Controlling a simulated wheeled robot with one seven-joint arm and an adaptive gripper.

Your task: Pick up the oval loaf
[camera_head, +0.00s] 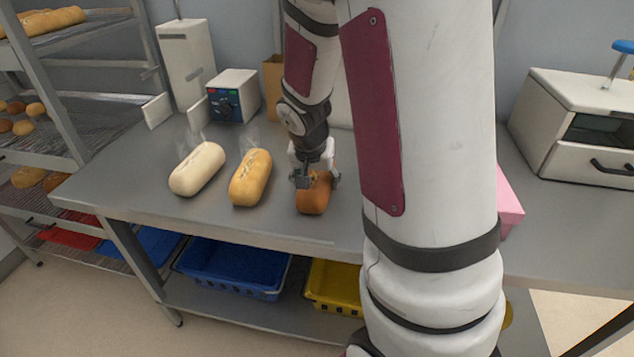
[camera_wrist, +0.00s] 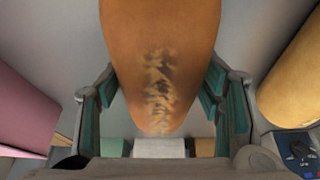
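A brown rounded loaf (camera_head: 313,200), which looks like the oval loaf, lies on the steel table near its front edge. In the wrist view the loaf (camera_wrist: 162,60) fills the upper middle, with a floury scored mark and a tapered end. My gripper (camera_head: 317,180) is down over it. Its two teal-padded fingers (camera_wrist: 163,95) stand one on each side of the loaf, open, with narrow gaps beside the tapered end. Firm contact at the fingertips cannot be made out. The loaf appears to rest on the table.
A golden scored loaf (camera_head: 250,177) and a pale loaf (camera_head: 197,168) lie to the left on the table (camera_head: 130,180). A control box (camera_head: 234,95) stands behind. A pink box (camera_head: 508,205) is to the right, partly behind my arm. Blue (camera_head: 230,270) and yellow (camera_head: 333,287) crates sit below.

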